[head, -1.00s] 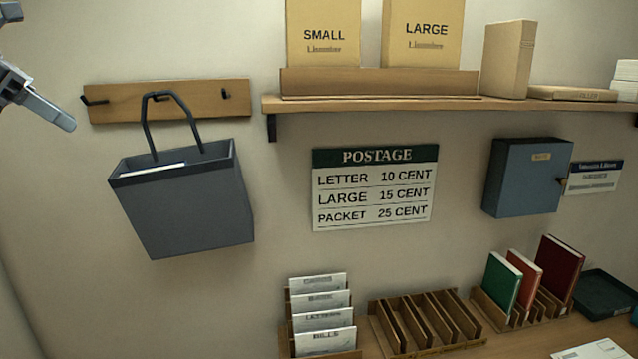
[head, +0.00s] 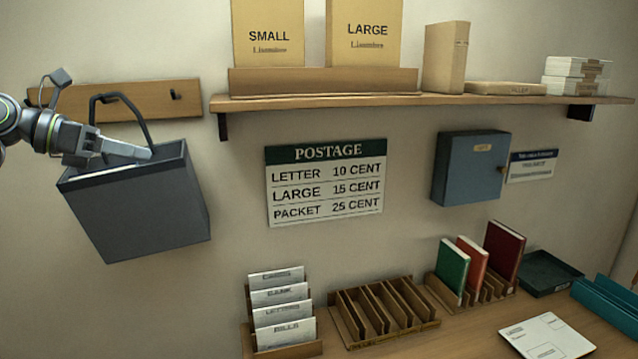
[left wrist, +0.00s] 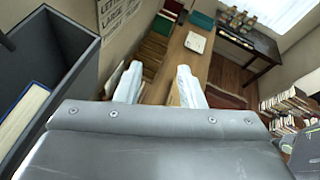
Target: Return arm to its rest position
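My left gripper (head: 128,151) comes in from the left in the head view, in front of the grey hanging bag (head: 135,210). In the left wrist view its two fingers (left wrist: 157,88) stand apart with nothing between them. The bag hangs by its dark handle from a wooden peg rail (head: 140,101). In the left wrist view the open bag (left wrist: 62,50) is at the left, with a blue book (left wrist: 24,118) inside. My right gripper does not show.
A wall shelf (head: 500,101) holds boxes and books. A blue wall box (head: 470,168) hangs below it. On the desk (head: 440,335) are a letter sorter (head: 285,348), an empty slotted rack (head: 385,318), books in a rack and a dark tray (head: 548,275). The wall between bag and postage sign (head: 325,182) is clear.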

